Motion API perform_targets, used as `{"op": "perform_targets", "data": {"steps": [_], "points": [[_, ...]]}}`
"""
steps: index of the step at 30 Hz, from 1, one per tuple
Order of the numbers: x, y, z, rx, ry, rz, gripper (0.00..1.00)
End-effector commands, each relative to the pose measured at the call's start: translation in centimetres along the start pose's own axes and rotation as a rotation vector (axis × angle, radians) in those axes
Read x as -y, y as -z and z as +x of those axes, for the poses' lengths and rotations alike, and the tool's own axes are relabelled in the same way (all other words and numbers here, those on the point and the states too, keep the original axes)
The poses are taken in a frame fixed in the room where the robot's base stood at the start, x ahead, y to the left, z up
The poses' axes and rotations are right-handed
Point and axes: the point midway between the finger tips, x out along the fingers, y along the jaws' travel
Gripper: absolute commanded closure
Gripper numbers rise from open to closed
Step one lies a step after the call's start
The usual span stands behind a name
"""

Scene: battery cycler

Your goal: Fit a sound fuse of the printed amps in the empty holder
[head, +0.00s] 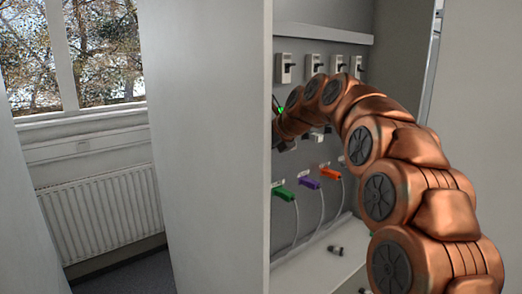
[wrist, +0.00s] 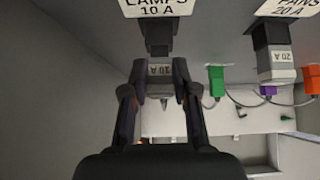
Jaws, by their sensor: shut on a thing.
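In the wrist view my gripper (wrist: 159,84) is shut on a grey fuse (wrist: 160,71) with small amp print that I cannot read for sure. The fuse is upright, just below a dark holder (wrist: 159,38) under the label LAMPS 10 A (wrist: 156,9). I cannot tell whether fuse and holder touch. To the right, a grey fuse (wrist: 276,68) printed 20 A sits in the dark holder (wrist: 270,34) under the label FANS 20 A. In the head view the cabinet's side panel and my arm mostly hide the gripper.
Several switches (head: 312,67) line the cabinet's back panel above my arm. Green (head: 283,193), purple (head: 308,183) and orange (head: 330,173) plugs with cables are below. A small dark-and-light piece (head: 335,250) lies on the shelf (head: 312,262). The side panel (head: 212,150) stands close at left.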

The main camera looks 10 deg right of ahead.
Motion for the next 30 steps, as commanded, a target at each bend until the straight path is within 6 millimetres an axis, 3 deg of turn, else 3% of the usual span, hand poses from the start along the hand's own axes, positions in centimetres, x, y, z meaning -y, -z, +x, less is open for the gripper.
{"op": "perform_targets", "data": {"steps": [30], "points": [[0.0, -0.79, 0.85, 0.001, 0.0, 0.001, 1.0]]}}
